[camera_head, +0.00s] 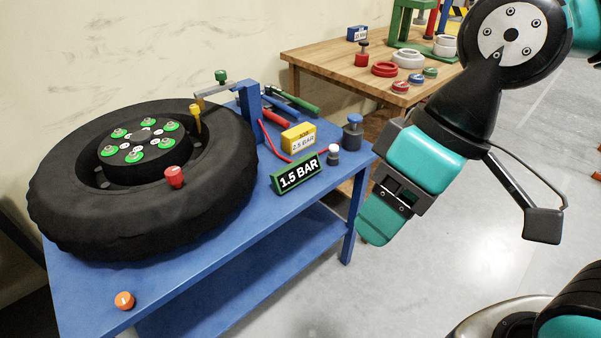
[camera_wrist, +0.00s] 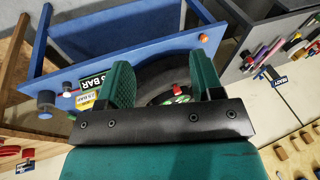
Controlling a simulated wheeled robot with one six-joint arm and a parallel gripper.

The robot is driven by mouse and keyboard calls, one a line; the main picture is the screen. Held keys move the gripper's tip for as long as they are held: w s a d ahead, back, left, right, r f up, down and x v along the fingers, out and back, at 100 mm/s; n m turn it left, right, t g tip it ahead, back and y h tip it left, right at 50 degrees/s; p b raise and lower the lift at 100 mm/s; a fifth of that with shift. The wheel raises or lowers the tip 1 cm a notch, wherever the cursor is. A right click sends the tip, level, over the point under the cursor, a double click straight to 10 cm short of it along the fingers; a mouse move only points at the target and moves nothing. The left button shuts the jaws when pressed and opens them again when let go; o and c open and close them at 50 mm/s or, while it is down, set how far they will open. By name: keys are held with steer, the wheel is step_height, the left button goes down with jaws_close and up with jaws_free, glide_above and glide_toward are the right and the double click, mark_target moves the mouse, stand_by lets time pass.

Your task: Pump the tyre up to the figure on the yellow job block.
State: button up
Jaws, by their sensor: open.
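The black tyre (camera_head: 235,185) lies flat on a blue bench (camera_head: 200,262), a green-studded hub in its middle. The yellow job block (camera_head: 298,138) reads 2.5 BAR. A green display (camera_head: 298,174) in front of it reads 1.5 BAR. A white-topped button (camera_head: 333,153) and a blue-topped knob (camera_head: 353,132) stand right of these. A yellow fitting (camera_head: 195,119) hangs from a grey arm over the tyre's edge; I cannot tell whether it touches the valve. My gripper (camera_head: 382,212) is open and empty, right of the bench; its fingers (camera_wrist: 162,85) also show in the wrist view.
A red cap (camera_head: 174,177) is on the tyre and an orange cap (camera_head: 124,300) on the bench's front corner. A wooden table (camera_head: 330,66) with rings and a green press stands behind. Grey floor is open at right.

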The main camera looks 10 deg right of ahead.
jaws_close()
stand_by(1.7)
